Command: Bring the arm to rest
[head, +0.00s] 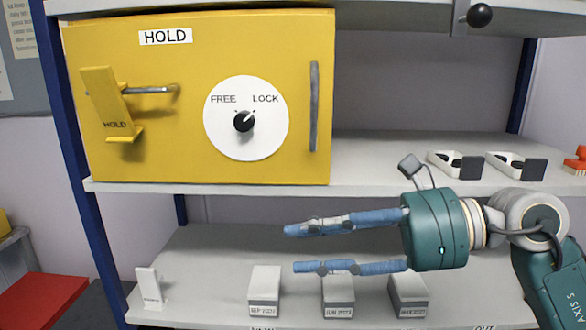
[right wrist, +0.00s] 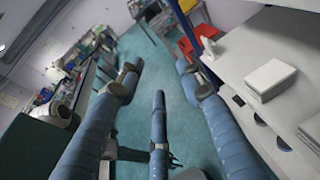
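My right gripper (head: 291,249) reaches in from the right in the head view, in front of the lower shelf. Its blue fingers point left and are spread apart with nothing between them. In the right wrist view the fingers of the right gripper (right wrist: 158,75) are also apart and empty, with floor beyond them. The green wrist housing of my right arm (head: 434,229) is below the edge of the upper shelf and overlaps the lower shelf in the picture. My left gripper is not in view.
A yellow cabinet (head: 180,60) stands on the upper shelf (head: 370,150). Its dial (head: 243,121) points toward LOCK, and a yellow HOLD tag (head: 106,100) is by its peg. Several white boxes (head: 264,284) stand on the lower shelf (head: 205,265). Black-and-white trays (head: 455,163) sit at upper right.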

